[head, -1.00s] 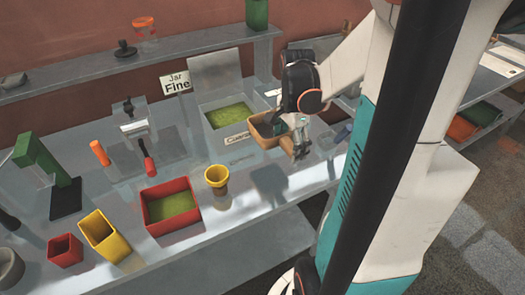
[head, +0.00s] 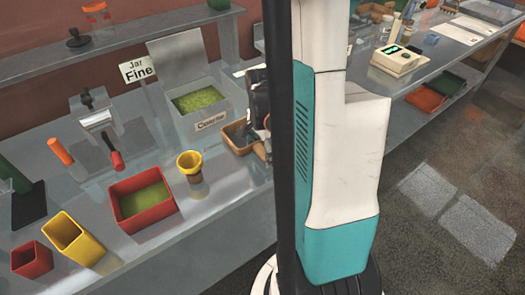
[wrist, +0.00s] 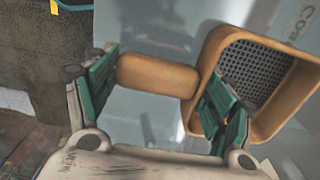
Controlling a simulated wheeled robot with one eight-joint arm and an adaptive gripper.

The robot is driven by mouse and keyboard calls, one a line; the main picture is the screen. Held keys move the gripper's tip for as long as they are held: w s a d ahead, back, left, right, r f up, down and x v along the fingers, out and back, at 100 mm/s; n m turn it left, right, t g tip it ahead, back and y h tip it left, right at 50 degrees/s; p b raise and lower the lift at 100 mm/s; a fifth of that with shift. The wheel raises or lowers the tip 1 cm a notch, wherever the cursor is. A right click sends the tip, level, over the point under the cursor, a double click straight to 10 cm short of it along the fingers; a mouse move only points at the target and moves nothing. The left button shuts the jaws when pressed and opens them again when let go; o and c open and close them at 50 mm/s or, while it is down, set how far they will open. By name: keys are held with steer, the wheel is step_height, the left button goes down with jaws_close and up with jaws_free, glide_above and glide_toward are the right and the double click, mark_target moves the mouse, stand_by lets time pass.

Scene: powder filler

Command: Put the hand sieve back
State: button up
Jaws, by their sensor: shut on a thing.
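The hand sieve has a tan wooden frame with a dark mesh (wrist: 262,68) and a stubby wooden handle (wrist: 155,76) in the wrist view. In the head view its tan frame (head: 236,138) shows just right of the box labelled Coarse. My gripper (wrist: 160,98) is shut on the sieve, one green-padded finger at the handle's end and the other by the frame. In the head view my gripper is mostly hidden behind my own body. Whether the sieve touches the bench is unclear.
The open Coarse box (head: 222,122) holds green powder. A yellow cup (head: 189,165), a red box of powder (head: 118,207), a yellow bin (head: 88,250) and a small red bin (head: 40,265) stand on the bench. A scale (head: 398,60) sits on the right-hand bench.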

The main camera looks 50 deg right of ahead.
steer(key=shift+f, duration=0.1)
steer(key=o, duration=1.2)
steer(key=shift+o, duration=0.2)
step_height(320, 180, up, 12)
steer(key=p, duration=0.4)
steer(key=shift+r, duration=0.2)
